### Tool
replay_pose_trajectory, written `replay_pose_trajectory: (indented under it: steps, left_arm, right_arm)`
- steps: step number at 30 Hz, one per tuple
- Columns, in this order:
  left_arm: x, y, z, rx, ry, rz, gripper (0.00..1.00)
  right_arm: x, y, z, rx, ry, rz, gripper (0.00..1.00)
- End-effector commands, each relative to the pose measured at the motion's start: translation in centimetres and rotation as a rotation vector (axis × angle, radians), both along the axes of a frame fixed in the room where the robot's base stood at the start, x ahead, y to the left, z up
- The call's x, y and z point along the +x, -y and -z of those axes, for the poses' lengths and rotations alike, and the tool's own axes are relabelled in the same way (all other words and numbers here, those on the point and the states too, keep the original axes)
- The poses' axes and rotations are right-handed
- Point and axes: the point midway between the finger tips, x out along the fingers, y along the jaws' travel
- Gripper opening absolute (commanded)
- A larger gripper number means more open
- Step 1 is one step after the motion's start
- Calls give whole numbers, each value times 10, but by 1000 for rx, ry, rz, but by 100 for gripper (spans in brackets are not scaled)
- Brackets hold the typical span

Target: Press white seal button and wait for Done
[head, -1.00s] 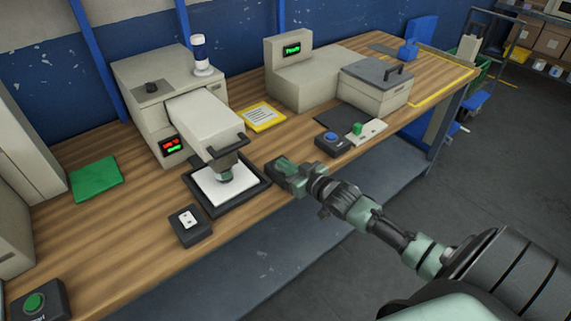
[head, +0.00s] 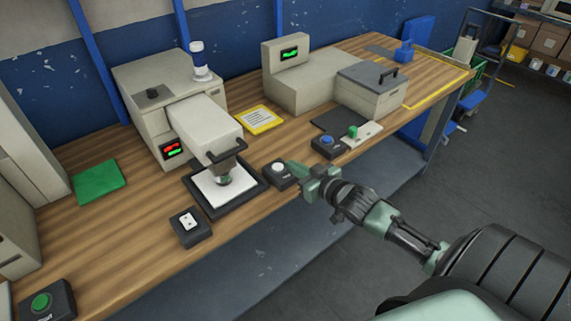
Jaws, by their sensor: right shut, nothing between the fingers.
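The white button (head: 279,167) sits on a small black box (head: 281,179) near the front edge of the bench, uncovered. My right gripper (head: 294,170) is shut and empty, just to the right of this box, its fingertips close to the box's right side. I cannot tell whether they touch it. A beige machine at the back (head: 303,93) has a small display (head: 291,54) with green marks too blurred to read. My left gripper is not in view.
A press (head: 205,127) with a black-rimmed tray (head: 261,190) stands left of the button. A blue-button box (head: 325,151) and a green knob (head: 353,132) lie to the right. A black box with a white plate (head: 190,229) is at the front.

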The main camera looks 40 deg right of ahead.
Motion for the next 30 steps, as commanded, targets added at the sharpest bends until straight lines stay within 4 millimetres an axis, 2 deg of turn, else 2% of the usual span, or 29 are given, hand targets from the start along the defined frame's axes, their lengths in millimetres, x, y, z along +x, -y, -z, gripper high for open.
replay_pose_trajectory:
  steps: [3,9,30]
  left_arm:
    - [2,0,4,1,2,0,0]
    - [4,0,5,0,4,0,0]
    - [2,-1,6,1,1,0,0]
  right_arm:
    - [-21,1,-3,-1,-2,-1,0]
    - [-38,3,-10,0,1,0,0]
    - [-41,3,-12,-1,3,0,0]
